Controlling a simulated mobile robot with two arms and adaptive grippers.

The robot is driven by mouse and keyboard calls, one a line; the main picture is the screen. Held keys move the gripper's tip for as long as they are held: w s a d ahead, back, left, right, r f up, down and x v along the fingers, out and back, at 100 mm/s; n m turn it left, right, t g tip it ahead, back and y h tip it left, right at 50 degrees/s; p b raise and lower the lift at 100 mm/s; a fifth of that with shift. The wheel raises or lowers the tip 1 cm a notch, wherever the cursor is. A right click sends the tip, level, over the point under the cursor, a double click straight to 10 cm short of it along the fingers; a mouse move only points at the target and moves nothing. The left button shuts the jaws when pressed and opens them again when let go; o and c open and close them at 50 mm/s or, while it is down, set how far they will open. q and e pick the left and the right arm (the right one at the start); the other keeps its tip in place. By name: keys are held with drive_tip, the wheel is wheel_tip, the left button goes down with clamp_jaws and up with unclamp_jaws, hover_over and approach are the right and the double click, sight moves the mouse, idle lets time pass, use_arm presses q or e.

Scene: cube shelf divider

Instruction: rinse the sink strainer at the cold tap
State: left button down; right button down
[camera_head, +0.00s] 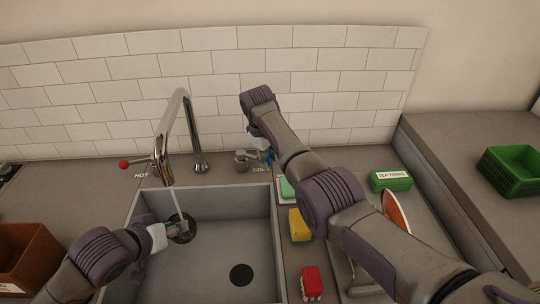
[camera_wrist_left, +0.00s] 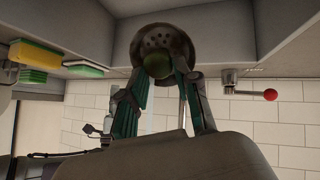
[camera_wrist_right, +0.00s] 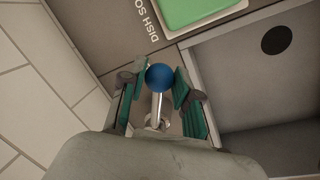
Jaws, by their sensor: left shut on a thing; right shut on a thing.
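The sink strainer (camera_head: 184,231) is a dark round metal cup with holes, held inside the sink below the spout. The left wrist view shows its perforated bowl (camera_wrist_left: 165,40) and an olive knob between my fingers. My left gripper (camera_head: 164,234) is shut on it. The tap (camera_head: 181,108) is a tall chrome arch, and a thin pale stream (camera_head: 177,203) falls from its spout toward the strainer. The cold tap handle has a blue ball (camera_wrist_right: 160,78). My right gripper (camera_wrist_right: 161,85) is shut on this ball; my arm partly hides it in the head view.
The hot handle's red ball (camera_head: 124,165) is left of the spout. The grey sink (camera_head: 205,262) has a dark drain hole (camera_head: 241,275). Right of it are a green block (camera_head: 287,187), a yellow sponge (camera_head: 299,225) and a red brush (camera_head: 312,282). A brown box (camera_head: 28,255) stands left.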

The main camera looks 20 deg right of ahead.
drive_tip(key=shift+s+a+m, duration=0.15)
drive_tip(key=shift+m, duration=0.15)
drive_tip(key=c, duration=0.8)
unclamp_jaws()
drive_tip(key=shift+r, duration=0.1)
drive_tip(key=r, duration=0.4)
drive_tip(key=a+r, duration=0.1)
drive_tip(key=r, duration=0.2)
drive_tip(key=s+a+r, duration=0.1)
drive_tip(key=r, duration=0.3)
drive_tip(key=shift+s+r, duration=0.1)
drive_tip(key=shift+r, duration=0.2)
